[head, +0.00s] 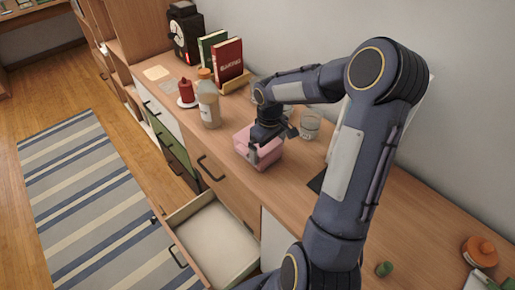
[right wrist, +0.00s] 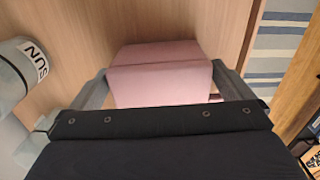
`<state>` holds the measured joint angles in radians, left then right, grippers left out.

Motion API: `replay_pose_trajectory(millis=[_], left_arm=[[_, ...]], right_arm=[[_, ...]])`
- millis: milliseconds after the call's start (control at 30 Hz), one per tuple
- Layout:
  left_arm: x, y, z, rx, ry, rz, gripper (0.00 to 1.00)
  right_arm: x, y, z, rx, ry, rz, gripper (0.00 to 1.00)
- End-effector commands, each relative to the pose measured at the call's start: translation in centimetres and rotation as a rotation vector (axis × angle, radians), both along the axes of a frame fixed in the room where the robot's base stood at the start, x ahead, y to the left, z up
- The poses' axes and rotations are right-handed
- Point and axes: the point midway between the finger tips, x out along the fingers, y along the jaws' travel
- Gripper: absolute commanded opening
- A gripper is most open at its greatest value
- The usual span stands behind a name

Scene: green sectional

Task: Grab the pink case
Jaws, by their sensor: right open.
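The pink case (head: 261,153) is a small box on the wooden counter, near its front edge and above the open drawer. My right gripper (head: 268,142) is directly over it, pointing down, and covers part of its top. In the right wrist view the pink case (right wrist: 160,72) lies between the two spread grey fingers of my right gripper (right wrist: 158,90). The gripper is open. I cannot tell whether the fingers touch the case's sides. My left gripper is not in view.
A clear glass (head: 310,126) stands right of the case. An open, empty drawer (head: 212,243) sticks out below. A striped rug (head: 85,195) covers the floor.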

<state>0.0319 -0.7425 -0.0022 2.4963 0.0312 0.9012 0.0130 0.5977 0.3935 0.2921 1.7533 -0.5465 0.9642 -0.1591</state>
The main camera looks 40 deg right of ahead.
Motion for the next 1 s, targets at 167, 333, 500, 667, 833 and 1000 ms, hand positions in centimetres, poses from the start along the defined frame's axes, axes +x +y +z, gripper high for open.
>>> replay_pose_trajectory(millis=[167, 333, 500, 667, 833, 1000], left_arm=[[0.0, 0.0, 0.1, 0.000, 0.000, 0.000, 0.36], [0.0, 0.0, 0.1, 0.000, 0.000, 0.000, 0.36], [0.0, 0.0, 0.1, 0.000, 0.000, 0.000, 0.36], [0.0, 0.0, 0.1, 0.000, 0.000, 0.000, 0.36], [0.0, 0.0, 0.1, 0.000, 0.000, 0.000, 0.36], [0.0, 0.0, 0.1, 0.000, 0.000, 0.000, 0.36]], right_arm=[[-0.1, 0.0, -2.2, 0.002, 0.001, 0.000, 1.00], [0.0, 0.0, -2.5, 0.000, -0.001, 0.000, 1.00], [0.0, 0.0, -2.5, 0.000, -0.001, 0.000, 0.92], [0.0, 0.0, -2.4, 0.000, -0.001, 0.000, 0.71], [0.0, 0.0, -2.4, 0.000, -0.002, 0.000, 0.66], [0.0, 0.0, -2.2, -0.001, -0.002, -0.001, 0.66]])
